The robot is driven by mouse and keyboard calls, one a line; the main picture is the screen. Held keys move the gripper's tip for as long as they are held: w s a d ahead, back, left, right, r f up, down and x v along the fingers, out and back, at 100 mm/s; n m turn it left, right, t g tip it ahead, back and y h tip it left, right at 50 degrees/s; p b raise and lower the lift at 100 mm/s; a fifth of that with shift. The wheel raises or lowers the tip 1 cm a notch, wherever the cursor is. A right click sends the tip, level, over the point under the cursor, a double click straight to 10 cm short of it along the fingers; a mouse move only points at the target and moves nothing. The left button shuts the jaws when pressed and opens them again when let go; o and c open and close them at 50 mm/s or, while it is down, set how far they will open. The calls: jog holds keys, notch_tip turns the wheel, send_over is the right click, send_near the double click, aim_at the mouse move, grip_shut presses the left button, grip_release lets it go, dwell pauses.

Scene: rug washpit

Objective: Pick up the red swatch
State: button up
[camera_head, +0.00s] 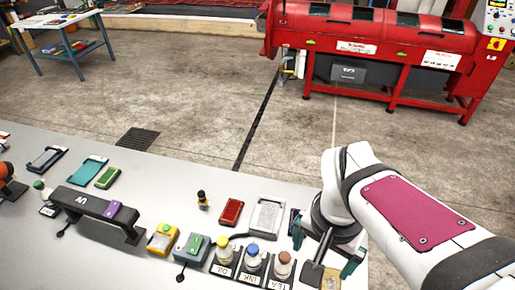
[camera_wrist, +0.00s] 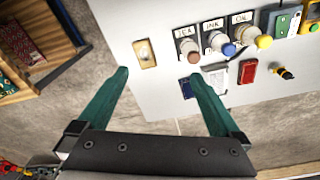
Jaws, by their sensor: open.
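The red swatch (camera_head: 231,211) is a small dark-edged red rectangle lying flat on the pale table, left of a grey mesh-like pad. In the wrist view the red swatch (camera_wrist: 248,71) lies right of my gripper's right finger, apart from it. My gripper (camera_head: 325,247) is at the right end of the table in the head view, to the right of the swatch. Its two teal fingers are spread wide with nothing between them in the wrist view (camera_wrist: 157,74). The fingers do not touch the swatch.
The grey pad (camera_head: 266,215) lies between swatch and gripper. A small black and yellow object (camera_head: 203,200) stands left of the swatch. A dark bar (camera_head: 97,213) is farther left.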

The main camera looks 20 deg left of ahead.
jog(key=w+a+f+n+t, duration=0.1)
jog(key=w+a+f, duration=0.1)
jog(key=w+a, duration=0.55)
jog(key=n+t, duration=0.3)
send_near(231, 210)
jog(key=x, duration=0.8)
jog(key=shift+w+d+f, duration=0.1)
jog(key=shift+f, duration=0.1)
jog(key=shift+c, duration=0.2)
jog(key=c, duration=1.4)
